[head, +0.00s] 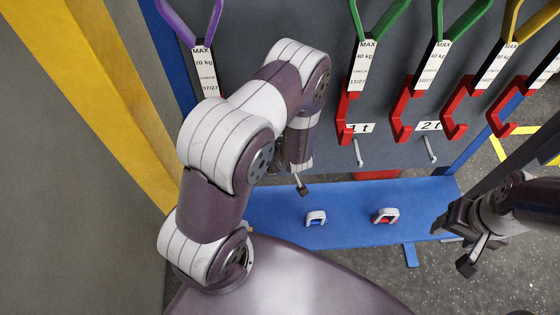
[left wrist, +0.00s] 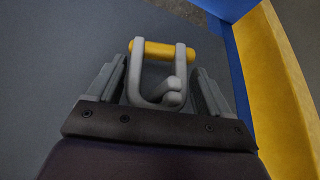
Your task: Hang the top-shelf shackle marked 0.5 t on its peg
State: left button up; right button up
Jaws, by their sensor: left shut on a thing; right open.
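In the left wrist view, a grey shackle (left wrist: 138,78) with a yellow pin (left wrist: 165,51) sits between the fingers of my left gripper (left wrist: 162,80), which is shut on it. A grey peg with a thick end (left wrist: 172,94) shows within the shackle's bow; I cannot tell for sure whether the bow bears on it. In the head view my left arm hides the shackle, the 0.5 t mark and its peg; only a finger of my left gripper (head: 300,186) shows. My right gripper (head: 458,244) is open and empty, at the right.
Bare pegs stick out below the 1 t label (head: 360,128) and the 2 t label (head: 428,126). A blue-pinned shackle (head: 316,217) and a red-pinned shackle (head: 386,215) stand on the blue shelf (head: 350,235). Slings and red hooks hang above. A yellow post (head: 95,85) rises at the left.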

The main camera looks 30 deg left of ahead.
pick_arm(q)
jog(key=o, duration=1.2)
jog(key=shift+c, duration=0.2)
